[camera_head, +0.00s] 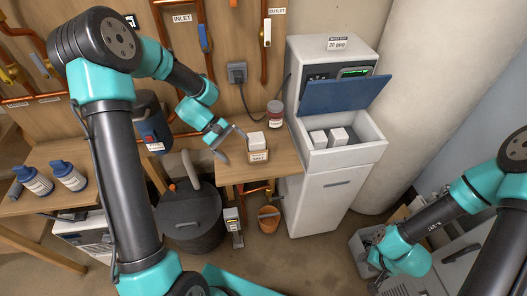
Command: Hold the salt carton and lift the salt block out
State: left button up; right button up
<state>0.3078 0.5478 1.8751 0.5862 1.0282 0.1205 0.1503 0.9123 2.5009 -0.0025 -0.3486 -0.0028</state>
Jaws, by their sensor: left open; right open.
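The salt carton (258,157) stands on a small wooden table, with the white salt block (256,140) sticking up out of its open top. My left gripper (236,147) is open just left of the carton. Its fingers point towards the carton, and nothing is between them; whether a fingertip touches the carton I cannot tell. My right gripper (370,262) is low at the lower right, far from the carton, over a grey box (362,243). Its fingers are small and partly hidden here.
A white softener cabinet (334,195) with a raised blue lid (345,95) stands right of the table (230,173); white blocks (329,137) lie in its opening. A dark-lidded jar (275,114) stands behind the carton. A black bin (190,215) and a copper-coloured bucket (269,219) are on the floor.

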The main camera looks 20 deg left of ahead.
aim_at(254, 150)
pick_arm(q)
jog(key=w+a+f+n+t+h, duration=0.1)
jog(key=n, duration=0.2)
jog(key=w+a+f+n+t+h, duration=0.1)
jog(key=w+a+f+n, duration=0.1)
jog(key=n, duration=0.2)
jog(key=w+a+f+n+t+h, duration=0.1)
jog(key=n+t, duration=0.1)
jog(key=n, duration=0.2)
jog(key=shift+w+a+f+h, duration=0.15)
jog(key=shift+a+f+h, duration=0.05)
jog(key=shift+f+h, duration=0.15)
jog(key=shift+w+a+f+n+t, duration=0.2)
jog(key=shift+a+f+n+t, duration=0.1)
jog(key=shift+n, duration=0.3)
jog(key=shift+d, duration=0.15)
jog(key=shift+x, duration=4.9)
jog(key=shift+c, duration=0.3)
